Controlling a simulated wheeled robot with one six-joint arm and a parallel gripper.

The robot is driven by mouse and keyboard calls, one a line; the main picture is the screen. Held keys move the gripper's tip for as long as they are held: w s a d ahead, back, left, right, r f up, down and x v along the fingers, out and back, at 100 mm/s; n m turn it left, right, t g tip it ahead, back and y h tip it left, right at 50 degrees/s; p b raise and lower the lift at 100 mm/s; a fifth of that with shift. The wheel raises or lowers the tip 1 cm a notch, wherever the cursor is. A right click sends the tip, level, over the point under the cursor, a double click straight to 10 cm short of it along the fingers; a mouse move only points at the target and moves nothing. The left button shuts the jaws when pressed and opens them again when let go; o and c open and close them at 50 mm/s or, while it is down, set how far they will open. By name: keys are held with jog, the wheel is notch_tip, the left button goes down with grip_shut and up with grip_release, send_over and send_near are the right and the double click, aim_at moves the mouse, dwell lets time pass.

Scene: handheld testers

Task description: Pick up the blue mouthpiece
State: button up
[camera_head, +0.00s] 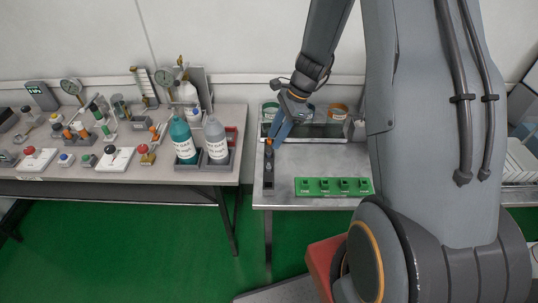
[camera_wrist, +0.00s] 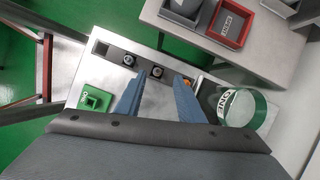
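I cannot make out a blue mouthpiece for certain in either view. My gripper (camera_head: 277,140) hangs over the left end of the right-hand metal table, its blue fingers pointing down. In the wrist view my gripper (camera_wrist: 160,78) is open, with a gap between the two blue fingertips and nothing visibly held. A narrow black rack (camera_head: 268,180) stands below it with a dark, orange-marked piece (camera_head: 268,147) upright at its far end. The rack in the wrist view (camera_wrist: 113,54) has an empty square socket and dark round pieces; an orange bit (camera_wrist: 187,82) shows beside the right finger.
A green slotted block (camera_head: 334,187) lies at the table's front edge. Green-rimmed (camera_head: 270,111) and orange-rimmed (camera_head: 338,110) tubs stand at the back. The left table (camera_head: 120,180) is crowded with testers and bottles (camera_head: 216,140). The metal top between rack and block is clear.

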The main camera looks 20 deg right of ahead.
aim_at(271, 152)
jog(key=x, duration=0.1)
jog(key=p+x, duration=0.1)
jog(key=x, duration=0.1)
jog(key=shift+s+f+p, duration=0.3)
jog(key=shift+f+p, duration=0.05)
jog(key=shift+f, duration=0.05)
jog(key=shift+a+f, duration=0.3)
jog(key=shift+f, duration=0.35)
grip_shut()
